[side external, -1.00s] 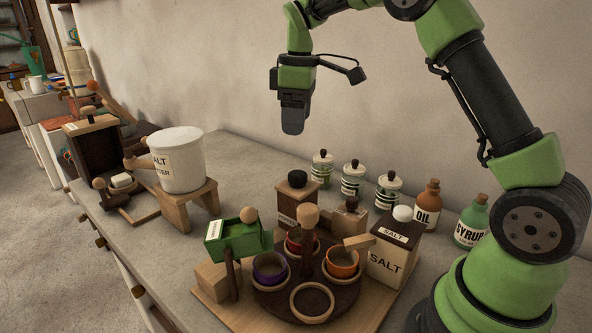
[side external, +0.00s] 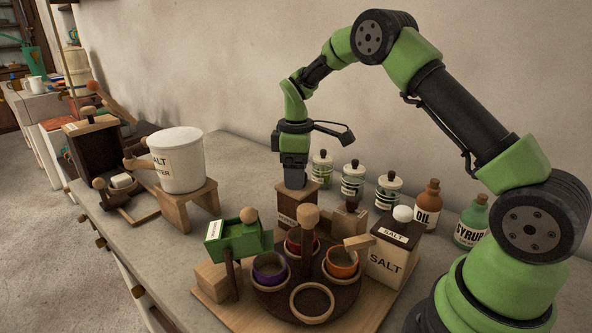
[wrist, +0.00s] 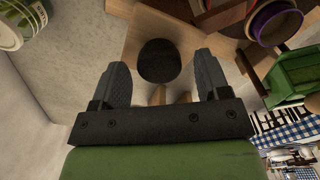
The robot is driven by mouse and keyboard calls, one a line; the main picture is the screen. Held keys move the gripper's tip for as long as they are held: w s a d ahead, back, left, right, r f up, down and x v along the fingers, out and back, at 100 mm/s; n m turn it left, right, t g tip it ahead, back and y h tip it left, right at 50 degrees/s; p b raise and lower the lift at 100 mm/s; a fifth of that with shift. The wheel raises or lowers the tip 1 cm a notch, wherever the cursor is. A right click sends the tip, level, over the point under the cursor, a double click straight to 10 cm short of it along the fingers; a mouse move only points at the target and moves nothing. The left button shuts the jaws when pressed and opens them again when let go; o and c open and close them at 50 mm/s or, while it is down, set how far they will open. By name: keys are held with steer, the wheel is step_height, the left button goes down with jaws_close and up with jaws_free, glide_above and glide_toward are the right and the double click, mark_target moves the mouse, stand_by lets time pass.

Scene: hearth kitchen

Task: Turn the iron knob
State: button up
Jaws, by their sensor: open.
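The iron knob is a round black knob (wrist: 158,62) on top of a dark wooden box with a pale lid and a label (side external: 296,208). In the wrist view it lies between the two fingertips of my gripper (wrist: 160,66), with a gap on each side. In the side view my gripper (side external: 295,180) points straight down over the box, and its fingers hide the knob. The gripper is open and holds nothing. Whether the fingertips reach down beside the knob or stay just above it is hard to tell.
A round stand of coloured cups (side external: 308,304) with a wooden-topped post is in front. A green box (side external: 238,241) stands left, a salt box (side external: 391,255) right. Striped jars (side external: 353,180) line the wall behind.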

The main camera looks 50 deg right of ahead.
steer(key=c, duration=0.9)
steer(key=shift+m, duration=0.4)
steer(key=m, duration=0.3)
steer(key=shift+m, duration=0.4)
steer(key=m, duration=0.4)
steer(key=shift+w+d+m, duration=0.1)
steer(key=shift+m, duration=0.2)
steer(key=m, duration=0.4)
steer(key=shift+r, duration=0.1)
steer(key=shift+d+m, duration=0.15)
steer(key=shift+m, duration=2.05)
